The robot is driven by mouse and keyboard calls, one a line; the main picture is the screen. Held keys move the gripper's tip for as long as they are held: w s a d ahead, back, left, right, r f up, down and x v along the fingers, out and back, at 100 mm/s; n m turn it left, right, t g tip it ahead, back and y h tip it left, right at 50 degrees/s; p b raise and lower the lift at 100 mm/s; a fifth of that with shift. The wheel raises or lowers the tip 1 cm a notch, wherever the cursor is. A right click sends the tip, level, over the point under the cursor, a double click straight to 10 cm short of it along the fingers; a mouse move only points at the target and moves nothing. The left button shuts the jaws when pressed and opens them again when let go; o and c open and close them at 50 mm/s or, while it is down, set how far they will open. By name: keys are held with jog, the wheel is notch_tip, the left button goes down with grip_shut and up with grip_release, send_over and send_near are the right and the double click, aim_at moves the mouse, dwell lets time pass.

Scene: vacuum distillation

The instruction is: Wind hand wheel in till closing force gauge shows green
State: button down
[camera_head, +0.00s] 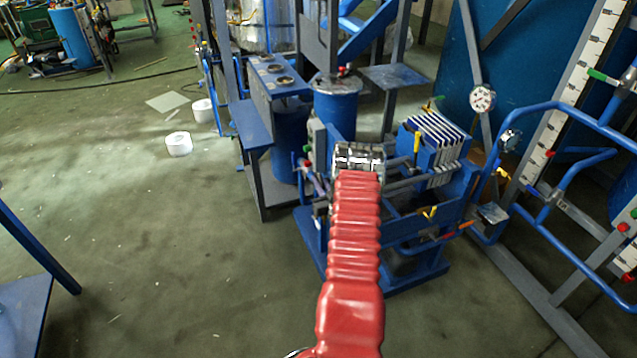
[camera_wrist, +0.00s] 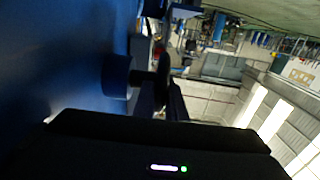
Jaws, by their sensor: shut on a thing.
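In the wrist view, my gripper (camera_wrist: 163,100) is shut on a dark disc seen nearly edge-on, which looks like the hand wheel (camera_wrist: 163,72). A short shaft joins it to a blue cylinder (camera_wrist: 117,77) on its left. In the head view, my red-sleeved arm reaches to a blue machine with a stack of pale plates (camera_head: 437,138). My arm hides the fingers and the wheel there. A round white gauge (camera_head: 482,98) stands to the right of the plates. A second round gauge (camera_head: 510,140) is lower right. Their readings are too small to tell, and I see no clear green.
Blue pipes (camera_head: 565,108) and a grey frame crowd the right side. A blue bench (camera_head: 250,125) and a drum stand just left of the machine. The green floor at left is mostly clear.

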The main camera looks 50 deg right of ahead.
jog(key=shift+f+t, duration=0.1)
jog(key=shift+t, duration=0.3)
